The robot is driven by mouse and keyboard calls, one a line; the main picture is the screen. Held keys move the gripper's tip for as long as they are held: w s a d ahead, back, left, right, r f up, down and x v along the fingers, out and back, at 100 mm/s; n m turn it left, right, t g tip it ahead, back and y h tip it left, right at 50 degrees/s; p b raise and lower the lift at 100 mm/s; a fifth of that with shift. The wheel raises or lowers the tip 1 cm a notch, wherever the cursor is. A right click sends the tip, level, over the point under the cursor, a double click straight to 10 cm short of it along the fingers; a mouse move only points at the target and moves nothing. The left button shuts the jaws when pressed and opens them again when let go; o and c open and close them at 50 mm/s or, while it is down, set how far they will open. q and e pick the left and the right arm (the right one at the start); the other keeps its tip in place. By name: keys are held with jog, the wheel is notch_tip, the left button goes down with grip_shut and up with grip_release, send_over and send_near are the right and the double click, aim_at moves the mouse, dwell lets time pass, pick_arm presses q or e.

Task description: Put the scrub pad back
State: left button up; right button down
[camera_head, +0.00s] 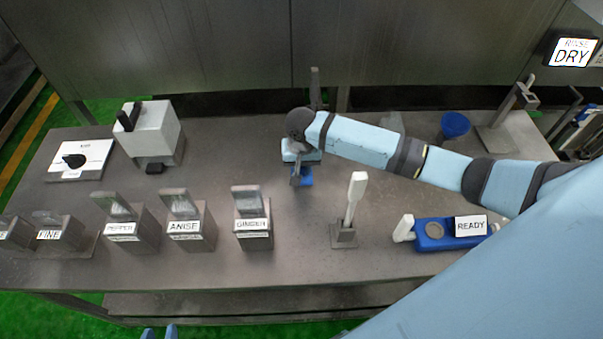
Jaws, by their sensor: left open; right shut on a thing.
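My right arm reaches in from the right, and its gripper (299,174) points down over the middle of the table. It is shut on a small blue thing, which looks like the scrub pad (307,181). The pad is partly hidden by the fingers. I cannot tell whether it touches the tabletop.
Labelled holders (252,226) stand along the front left. A white paddle stands in a holder (344,236) right of centre. A blue READY tray (433,244) lies at the front right. A blue funnel (455,125) and a dark post (315,85) are behind. A grey box machine (152,135) stands back left.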

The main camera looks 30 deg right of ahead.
jog(key=shift+f, duration=1.7)
jog(key=shift+f, duration=0.1)
jog(key=c, duration=1)
grip_release()
notch_tip(320, 180, up, 12)
jog(key=shift+r, duration=0.15)
